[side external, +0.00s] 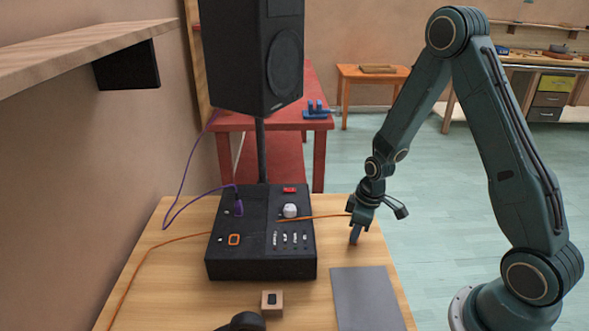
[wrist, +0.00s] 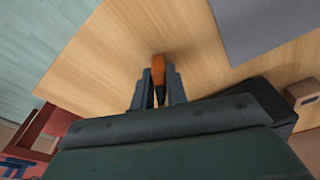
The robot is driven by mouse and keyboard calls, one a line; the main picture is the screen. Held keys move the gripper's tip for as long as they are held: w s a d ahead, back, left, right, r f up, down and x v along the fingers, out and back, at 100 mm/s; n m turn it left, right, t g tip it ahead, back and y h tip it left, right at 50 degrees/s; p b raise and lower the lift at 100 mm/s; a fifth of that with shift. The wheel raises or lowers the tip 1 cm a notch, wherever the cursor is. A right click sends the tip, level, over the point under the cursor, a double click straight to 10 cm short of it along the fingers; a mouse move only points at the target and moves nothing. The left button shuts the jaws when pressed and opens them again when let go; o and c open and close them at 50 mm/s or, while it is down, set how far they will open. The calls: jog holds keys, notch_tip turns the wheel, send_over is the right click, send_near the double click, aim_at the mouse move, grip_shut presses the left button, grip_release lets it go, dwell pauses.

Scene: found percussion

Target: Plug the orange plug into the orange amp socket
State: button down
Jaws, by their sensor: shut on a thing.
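The black amp box (side external: 225,262) sits on the wooden table. Its orange-rimmed socket (side external: 234,240) is on the left part of its top face and looks empty. My gripper (side external: 355,236) is to the right of the amp, pointing down above the table. In the wrist view my gripper (wrist: 158,92) is shut on the orange plug (wrist: 158,68), which sits between the two fingers. An orange cable (side external: 315,216) runs from the gripper across to the amp's top; another stretch lies on the table at left. The plug itself is hidden in the side view.
A purple plug (side external: 239,207) with its cable stands in the amp behind the orange socket. A white knob (side external: 290,211) and small switches are on the amp's right half. A black speaker (side external: 255,55) stands behind. A grey mat (side external: 366,298) and small wooden block (side external: 272,303) lie in front.

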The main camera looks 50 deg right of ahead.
jog(key=shift+r, duration=0.2)
notch_tip(320, 180, up, 20)
jog(key=shift+f, duration=0.2)
dwell(0.5)
jog(key=shift+w, duration=0.1)
dwell(0.5)
jog(key=w+a+f+n+g, duration=0.1)
jog(key=w+a+f+n, duration=0.1)
jog(key=w+a+n, duration=0.6)
jog(key=w+a+f+n+g, duration=0.1)
jog(key=w+a+f+n, duration=0.1)
jog(key=w+a+n, duration=0.7)
jog(key=a+n, duration=0.5)
jog(key=a, duration=0.3)
jog(key=shift+a+f+n+g, duration=0.2)
jog(key=shift+n+g, duration=0.1)
jog(key=shift+g, duration=0.1)
jog(key=shift+f, duration=0.1)
jog(key=shift+f, duration=2.75)
jog(key=shift+f, duration=0.85)
